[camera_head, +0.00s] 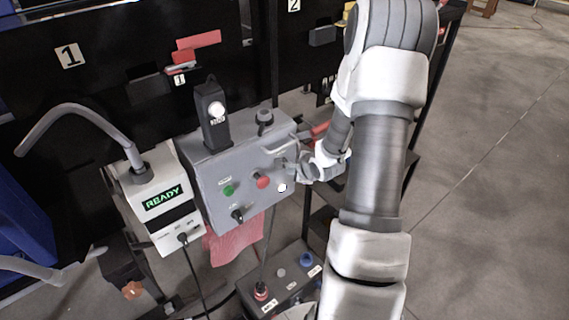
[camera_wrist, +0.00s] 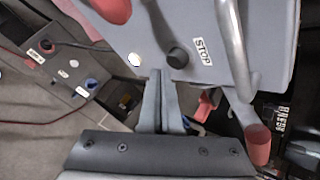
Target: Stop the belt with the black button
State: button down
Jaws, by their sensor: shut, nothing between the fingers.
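The black button (camera_wrist: 178,57) is a round knob beside a white STOP label (camera_wrist: 202,51) on the grey control box, in the wrist view. My gripper (camera_wrist: 160,76) is shut and empty, its fingertips just below and left of the black button. I cannot tell how far they are from the panel. In the head view my gripper (camera_head: 292,170) is at the right part of the grey control box (camera_head: 205,165) and seems to cover the black button there.
The box also has a green button (camera_head: 229,190), a red button (camera_head: 263,182), a white button (camera_head: 282,188) and a black knob (camera_head: 237,215). A metal handle (camera_wrist: 233,50) stands right of the STOP label. A READY display unit (camera_head: 164,198) is to the left. A smaller button box (camera_head: 285,290) is below.

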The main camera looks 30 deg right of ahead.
jog(key=shift+s, duration=0.1)
jog(key=s, duration=0.1)
jog(key=s+p, duration=0.1)
jog(key=s, duration=0.2)
jog(key=shift+s+d+p, duration=0.35)
dwell(0.7)
